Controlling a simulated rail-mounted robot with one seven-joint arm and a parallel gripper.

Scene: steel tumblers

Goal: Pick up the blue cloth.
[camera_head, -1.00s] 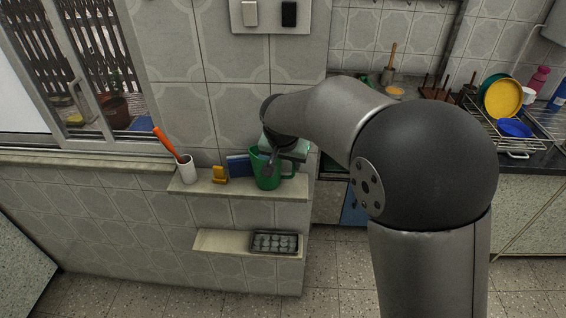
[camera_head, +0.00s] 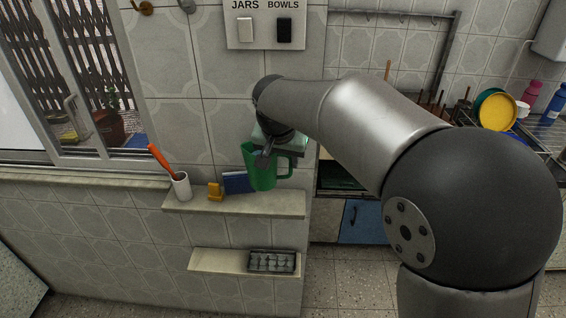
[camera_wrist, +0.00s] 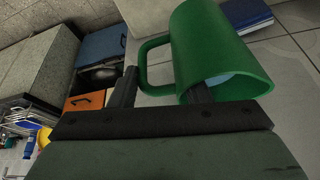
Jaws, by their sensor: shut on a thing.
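A green mug (camera_head: 262,168) with a handle hangs a little above the upper wall shelf (camera_head: 236,203), slightly tilted. My gripper (camera_wrist: 163,92) is shut on the mug: one finger is inside its mouth and the other is outside by the handle. The mug also shows in the wrist view (camera_wrist: 212,45). Something pale blue shows inside its mouth; I cannot tell what it is. A dark blue book-like block (camera_head: 238,182) stands on the shelf beside the mug. I see no thing that is clearly a blue cloth.
On the shelf are a yellow object (camera_head: 215,191) and a white cup (camera_head: 181,186) holding an orange-handled tool. A lower shelf (camera_head: 215,261) holds a dark tray (camera_head: 272,262). A switch panel (camera_head: 265,25) is above. A dish rack is at the right.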

